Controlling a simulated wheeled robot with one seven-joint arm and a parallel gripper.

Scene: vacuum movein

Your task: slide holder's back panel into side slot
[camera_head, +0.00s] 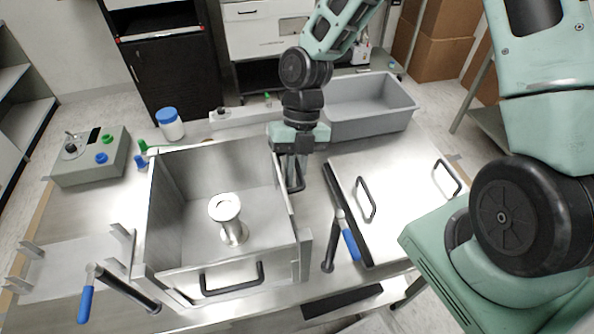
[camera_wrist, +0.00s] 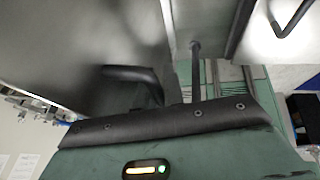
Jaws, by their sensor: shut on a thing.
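The holder is an open-topped steel box (camera_head: 165,210) on the table, with a flanged steel tube (camera_head: 233,232) standing inside. Its front wall (camera_head: 190,285) carries a black handle (camera_head: 231,279). My gripper (camera_head: 295,165) is at the box's right side, pointing down, shut on the black handle (camera_head: 296,178) of a steel panel (camera_head: 286,207). The panel stands upright along that side. In the wrist view, the panel (camera_wrist: 70,40) fills the upper left and its handle (camera_wrist: 135,76) runs to my gripper (camera_wrist: 180,88). The panel's lower edge and the slot are hidden, so I cannot tell how deep it sits.
A steel lid (camera_head: 400,210) with two black handles lies to the right. A grey bin (camera_head: 370,108) stands behind it. Blue-handled clamps (camera_head: 350,243) (camera_head: 86,303) flank the box. A control box (camera_head: 90,158) and a blue-capped jar (camera_head: 170,125) stand at the back left.

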